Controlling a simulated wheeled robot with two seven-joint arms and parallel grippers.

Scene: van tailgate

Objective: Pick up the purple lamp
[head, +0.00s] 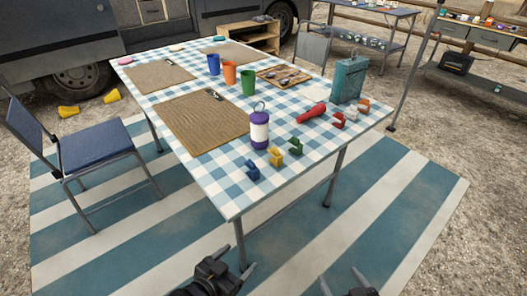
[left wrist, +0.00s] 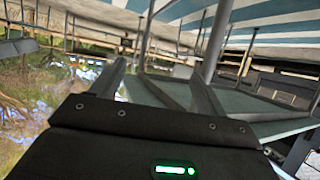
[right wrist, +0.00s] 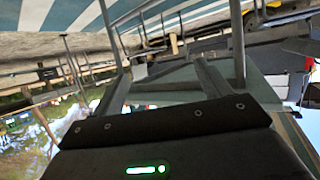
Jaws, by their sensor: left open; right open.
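The purple lamp (head: 259,127) is a small lantern with a white middle, purple top and base, and a wire handle on top. It stands upright on the checkered table (head: 228,180), near the front edge, right of the brown mat. My left gripper (head: 232,266) is open and empty, low in front of the table and well apart from the lamp. My right gripper (head: 342,284) is open and empty at the bottom edge, further right. The left wrist view shows its open fingers (left wrist: 160,85), and the right wrist view shows its own (right wrist: 160,85); neither shows the lamp.
Yellow and blue clips (head: 275,157) stand close by the lamp's front and right. A brown mat (head: 203,120) lies left. A blue chair (head: 93,146) stands left of the table.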

